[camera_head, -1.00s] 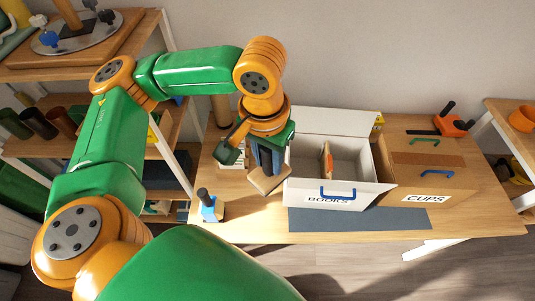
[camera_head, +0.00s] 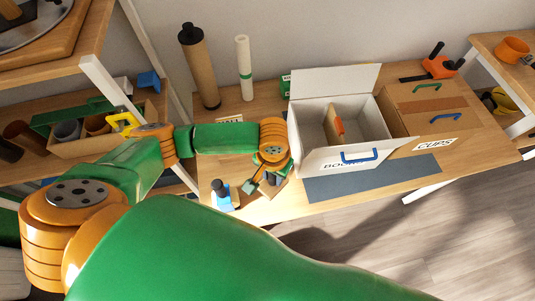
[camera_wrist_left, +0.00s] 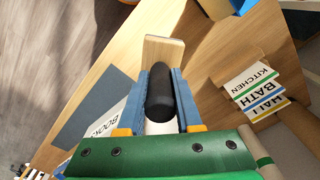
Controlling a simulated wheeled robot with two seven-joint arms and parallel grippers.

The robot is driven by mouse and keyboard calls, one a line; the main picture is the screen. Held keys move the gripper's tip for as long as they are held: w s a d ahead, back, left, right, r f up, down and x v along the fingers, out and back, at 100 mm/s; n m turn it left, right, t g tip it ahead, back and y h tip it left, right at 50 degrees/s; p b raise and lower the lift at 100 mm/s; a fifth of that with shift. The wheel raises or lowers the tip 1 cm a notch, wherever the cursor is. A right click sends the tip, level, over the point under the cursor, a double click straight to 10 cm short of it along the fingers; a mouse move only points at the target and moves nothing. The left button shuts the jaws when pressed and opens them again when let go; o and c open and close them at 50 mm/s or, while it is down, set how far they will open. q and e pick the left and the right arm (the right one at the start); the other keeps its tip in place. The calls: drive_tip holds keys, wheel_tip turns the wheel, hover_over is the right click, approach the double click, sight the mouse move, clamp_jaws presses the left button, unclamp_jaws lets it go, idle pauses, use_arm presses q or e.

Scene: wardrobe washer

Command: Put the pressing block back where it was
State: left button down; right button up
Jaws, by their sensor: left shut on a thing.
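The pressing block is a pale wooden block (camera_wrist_left: 163,50) with a dark rounded handle (camera_wrist_left: 160,92). In the left wrist view the handle stands between the two blue fingers of my left gripper (camera_wrist_left: 158,100), which is shut on it. In the head view my left gripper (camera_head: 258,182) is low over the table's left part, just left of the white BOOKS box. My arm hides most of the block there, and I cannot tell whether it touches the table. My right gripper is not in view.
The open white BOOKS box (camera_head: 320,160) stands beside the closed brown CUPS box (camera_head: 430,105). A grey-blue mat (camera_head: 375,178) lies in front. A blue tool (camera_head: 222,196) stands at the front left. Rolls (camera_head: 200,75) stand behind. Labelled KITCHEN, BATH and HALL strips (camera_wrist_left: 255,88) lie nearby.

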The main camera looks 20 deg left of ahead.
sight(272, 187)
use_arm(q)
drive_tip(key=shift+s+f, duration=0.1)
drive_tip(key=shift+f, duration=0.05)
drive_tip(key=shift+p, duration=0.45)
wheel_tip(272, 187, down, 7)
drive_tip(key=b, duration=0.3)
drive_tip(key=shift+f+b, duration=0.1)
drive_tip(key=shift+b, duration=0.2)
drive_tip(key=shift+f, duration=0.4)
drive_tip(key=shift+f, duration=0.25)
drive_tip(key=shift+c, duration=0.9)
unclamp_jaws()
